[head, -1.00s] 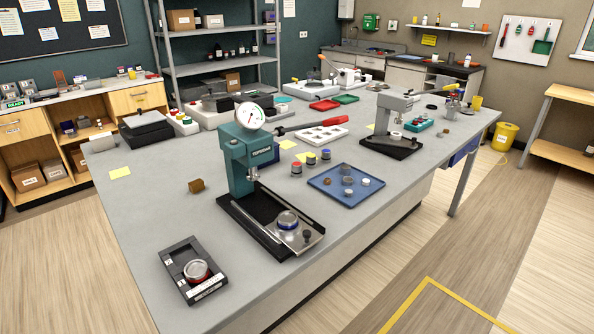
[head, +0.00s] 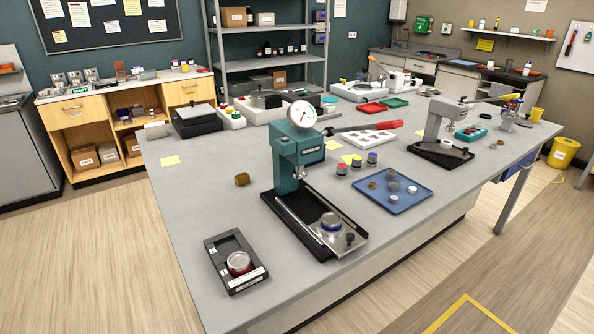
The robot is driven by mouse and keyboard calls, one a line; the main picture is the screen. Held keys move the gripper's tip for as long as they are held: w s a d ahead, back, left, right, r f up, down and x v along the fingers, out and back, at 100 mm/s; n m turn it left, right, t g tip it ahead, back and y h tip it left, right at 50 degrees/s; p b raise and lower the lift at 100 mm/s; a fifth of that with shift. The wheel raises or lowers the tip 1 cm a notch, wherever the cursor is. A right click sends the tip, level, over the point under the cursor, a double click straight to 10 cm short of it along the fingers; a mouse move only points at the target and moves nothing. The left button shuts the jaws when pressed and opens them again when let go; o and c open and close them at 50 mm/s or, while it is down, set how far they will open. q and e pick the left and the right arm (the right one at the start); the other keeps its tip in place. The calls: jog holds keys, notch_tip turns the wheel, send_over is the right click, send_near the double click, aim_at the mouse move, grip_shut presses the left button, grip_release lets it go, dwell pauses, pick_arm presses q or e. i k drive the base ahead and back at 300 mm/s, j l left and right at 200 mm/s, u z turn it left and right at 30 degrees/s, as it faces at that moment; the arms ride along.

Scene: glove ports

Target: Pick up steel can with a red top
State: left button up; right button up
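Several small dark cans with coloured tops stand in a row on the grey workbench, right of the teal press. The can at the row's left end (head: 341,169) seems to have a red top; its body is too small to tell as steel. A round steel tin with a red band (head: 239,263) sits in a black holder (head: 222,247) at the bench's front left. Its upper face looks pale and shiny. Neither of my grippers is in view.
The teal press (head: 298,160) with a dial and red lever stands between the holder and the cans. A blue tray (head: 405,205) with small round pieces lies right of the cans. A grey press (head: 443,130) stands farther right. Bare bench (head: 190,200) lies at left.

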aim_at(342, 172)
jog(key=l+u, duration=0.15)
jog(key=u, duration=0.25)
jog(key=l+u, duration=0.15)
jog(key=u, duration=0.25)
jog(key=l+u, duration=0.2)
jog(key=u, duration=0.2)
jog(key=l+u, duration=0.3)
jog(key=k+l+u, duration=0.1)
jog(key=l+u, duration=0.25)
jog(key=k+l+u, duration=0.1)
jog(key=l, duration=0.2)
jog(key=k+l+u, duration=0.15)
jog(key=l, duration=0.15)
jog(key=k+l+u, duration=0.1)
jog(key=l, duration=0.2)
jog(key=k+l, duration=0.2)
jog(key=l, duration=0.2)
jog(key=k+l, duration=0.25)
jog(key=l+u, duration=0.05)
jog(key=l, duration=0.1)
